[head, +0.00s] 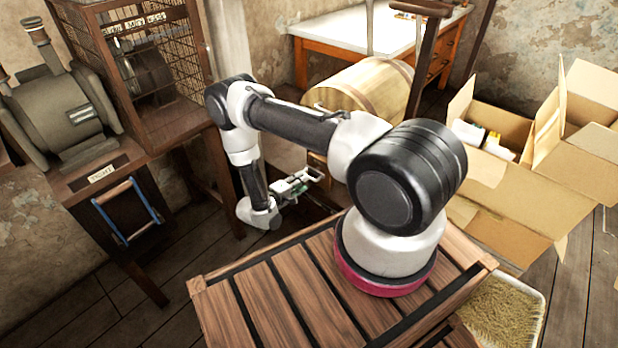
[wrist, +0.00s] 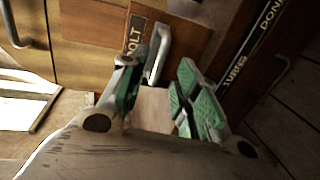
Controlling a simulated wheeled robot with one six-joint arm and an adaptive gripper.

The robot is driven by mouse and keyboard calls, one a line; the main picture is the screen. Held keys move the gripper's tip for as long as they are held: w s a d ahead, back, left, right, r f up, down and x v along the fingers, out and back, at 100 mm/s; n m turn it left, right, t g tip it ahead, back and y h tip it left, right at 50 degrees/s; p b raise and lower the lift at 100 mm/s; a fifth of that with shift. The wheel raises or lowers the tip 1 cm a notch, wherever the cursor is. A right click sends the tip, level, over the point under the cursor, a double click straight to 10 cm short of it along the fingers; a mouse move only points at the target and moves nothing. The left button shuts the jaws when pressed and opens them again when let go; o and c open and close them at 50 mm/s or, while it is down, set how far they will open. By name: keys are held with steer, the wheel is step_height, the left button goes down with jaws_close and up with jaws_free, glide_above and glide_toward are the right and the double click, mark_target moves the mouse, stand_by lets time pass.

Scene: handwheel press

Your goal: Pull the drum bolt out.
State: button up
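In the wrist view a pale metal handle (wrist: 162,45) stands on a reddish-brown wooden plate (wrist: 185,40) lettered "BOLT". My gripper (wrist: 160,92) is open, with green pads on its fingers. The handle's near end shows between the fingers, closer to the left one; I cannot tell whether they touch. In the head view my gripper (head: 298,187) is low, in front of and below a light wooden drum (head: 365,88). The bolt handle cannot be made out in the head view.
Open cardboard boxes (head: 530,190) are at right. A white-topped table (head: 345,28) stands behind. In the wrist view another metal handle (wrist: 12,22) is at upper left.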

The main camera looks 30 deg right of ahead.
steer(key=x, duration=0.5)
steer(key=shift+d, duration=0.3)
jaws_close()
